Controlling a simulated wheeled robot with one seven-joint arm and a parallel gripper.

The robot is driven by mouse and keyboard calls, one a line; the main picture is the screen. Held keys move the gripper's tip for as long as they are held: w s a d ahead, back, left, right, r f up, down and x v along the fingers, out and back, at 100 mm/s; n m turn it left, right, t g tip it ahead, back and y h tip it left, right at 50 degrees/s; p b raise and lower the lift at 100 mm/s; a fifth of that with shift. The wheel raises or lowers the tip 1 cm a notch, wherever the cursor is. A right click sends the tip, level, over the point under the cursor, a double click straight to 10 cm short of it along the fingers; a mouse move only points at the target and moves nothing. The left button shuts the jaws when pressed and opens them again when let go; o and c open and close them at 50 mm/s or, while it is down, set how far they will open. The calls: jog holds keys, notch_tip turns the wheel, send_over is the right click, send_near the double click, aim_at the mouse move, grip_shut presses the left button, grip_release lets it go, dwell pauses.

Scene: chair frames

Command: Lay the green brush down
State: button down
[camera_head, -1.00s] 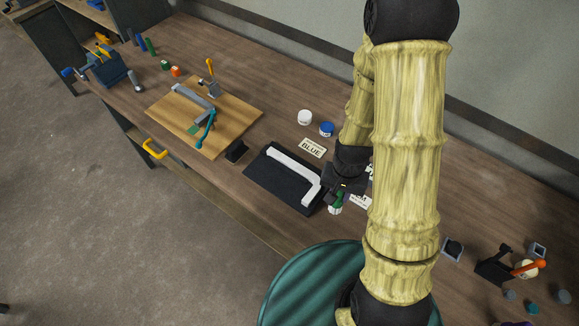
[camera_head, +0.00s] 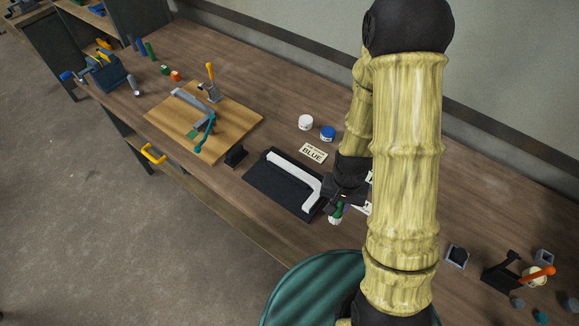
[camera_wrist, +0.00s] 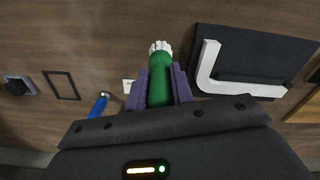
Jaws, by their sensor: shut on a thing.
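The green brush (camera_wrist: 160,75) has a green handle and white bristles. My gripper (camera_wrist: 160,88) is shut on its handle, with a purple finger on each side. In the wrist view the bristle end points away from the gripper, over bare wood. In the head view the brush (camera_head: 338,211) shows below my gripper (camera_head: 342,200), just right of the black mat (camera_head: 262,178). I cannot tell whether the bristles touch the bench.
A white angled frame part (camera_head: 295,170) lies on the mat. A blue-handled tool (camera_wrist: 97,106) and a black rectangular outline (camera_wrist: 61,85) lie left in the wrist view. White (camera_head: 306,122) and blue (camera_head: 328,132) pots stand behind, near a BLUE card (camera_head: 313,153). A green stool (camera_head: 310,290) stands in front.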

jog(key=shift+f+b, duration=1.25)
jog(key=shift+f, duration=0.3)
jog(key=c, duration=1.1)
grip_release()
jog(key=shift+w, duration=0.1)
jog(key=shift+r, duration=0.4)
notch_tip(320, 180, up, 17)
jog(key=shift+f, duration=0.2)
